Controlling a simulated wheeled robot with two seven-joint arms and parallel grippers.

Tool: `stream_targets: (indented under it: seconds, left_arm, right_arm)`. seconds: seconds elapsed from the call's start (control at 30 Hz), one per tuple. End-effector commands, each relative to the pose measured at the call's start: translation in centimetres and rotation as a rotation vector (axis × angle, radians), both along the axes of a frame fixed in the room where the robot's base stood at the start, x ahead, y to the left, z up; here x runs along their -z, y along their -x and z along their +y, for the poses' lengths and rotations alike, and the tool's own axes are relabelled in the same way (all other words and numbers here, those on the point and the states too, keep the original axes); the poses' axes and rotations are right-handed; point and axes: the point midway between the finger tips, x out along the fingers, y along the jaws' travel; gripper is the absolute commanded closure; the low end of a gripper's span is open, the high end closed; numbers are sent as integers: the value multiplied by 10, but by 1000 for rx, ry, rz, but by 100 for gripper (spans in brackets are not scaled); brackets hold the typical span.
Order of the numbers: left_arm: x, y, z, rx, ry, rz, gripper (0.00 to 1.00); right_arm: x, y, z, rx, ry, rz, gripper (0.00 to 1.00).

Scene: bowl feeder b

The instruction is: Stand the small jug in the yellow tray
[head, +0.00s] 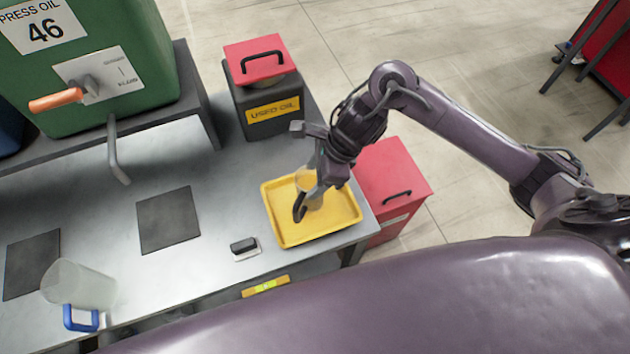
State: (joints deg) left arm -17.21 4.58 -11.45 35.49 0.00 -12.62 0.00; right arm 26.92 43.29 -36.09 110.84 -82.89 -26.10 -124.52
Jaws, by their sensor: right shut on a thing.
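The yellow tray (345,213) lies on the grey bench near its right end. My right gripper (313,192) reaches down over the tray and is shut on the small jug (307,181), a clear vessel. The jug shows within the tray's outline and looks about upright. The gripper hides part of it, and I cannot tell whether its base touches the tray floor. My left gripper is not in view.
A larger clear jug (78,284) with a blue handle stands at the front left. Dark mats (168,219) and a small black block (243,245) lie on the bench. A used-oil can (265,95) stands behind the tray; a green oil tank (95,70) is back left.

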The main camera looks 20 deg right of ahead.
Motion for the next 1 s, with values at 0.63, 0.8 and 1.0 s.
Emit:
stream_targets:
  seconds: [0.63,0.8,1.0]
  left_arm:
    - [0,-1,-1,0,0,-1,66]
    - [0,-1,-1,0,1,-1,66]
    - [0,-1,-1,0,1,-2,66]
  right_arm:
    - [30,0,0,0,-1,1,40]
    - [30,0,0,0,-1,1,23]
    - [30,0,0,0,-1,1,23]
